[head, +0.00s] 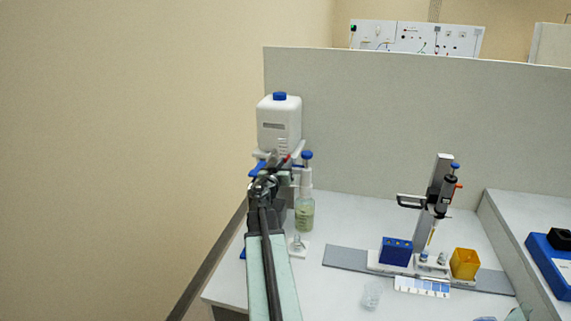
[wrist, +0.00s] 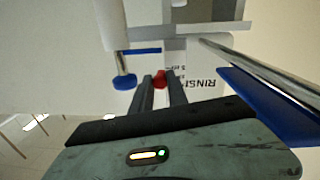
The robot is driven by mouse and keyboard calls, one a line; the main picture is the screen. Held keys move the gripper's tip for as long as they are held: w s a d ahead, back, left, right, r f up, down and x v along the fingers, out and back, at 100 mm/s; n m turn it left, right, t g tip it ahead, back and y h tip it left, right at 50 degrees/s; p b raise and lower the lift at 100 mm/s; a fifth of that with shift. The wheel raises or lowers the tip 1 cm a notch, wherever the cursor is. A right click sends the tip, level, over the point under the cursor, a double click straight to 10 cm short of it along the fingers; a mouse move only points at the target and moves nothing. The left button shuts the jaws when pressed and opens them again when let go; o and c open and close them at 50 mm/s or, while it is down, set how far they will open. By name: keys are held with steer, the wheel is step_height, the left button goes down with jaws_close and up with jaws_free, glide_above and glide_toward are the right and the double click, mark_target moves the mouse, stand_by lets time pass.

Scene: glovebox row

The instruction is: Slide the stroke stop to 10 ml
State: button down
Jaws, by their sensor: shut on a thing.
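In the wrist view a small red piece (wrist: 160,78), which looks like the stroke stop, sits between the two dark fingertips of my gripper (wrist: 160,88). The fingers are shut on it. A pale label with dark print (wrist: 208,82) is behind it. No volume scale or 10 ml mark can be read. In the head view my gripper (head: 284,161) is beneath the white canister, left of the blue-topped dispenser (head: 307,172). My arm hides much of the area around the grip.
A white canister with a blue cap (head: 279,124) stands just above my gripper. A bottle of greenish liquid (head: 304,215) is to the right. A stand (head: 436,205), a blue rack (head: 396,251) and a yellow box (head: 465,263) stand further right. A wall panel (head: 400,120) is behind.

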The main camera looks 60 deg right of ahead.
steer(key=c, duration=1.3)
jaws_free()
steer(key=shift+w+r, duration=0.1)
steer(key=shift+a, duration=0.1)
steer(key=v, duration=0.7)
steer(key=shift+a, duration=0.35)
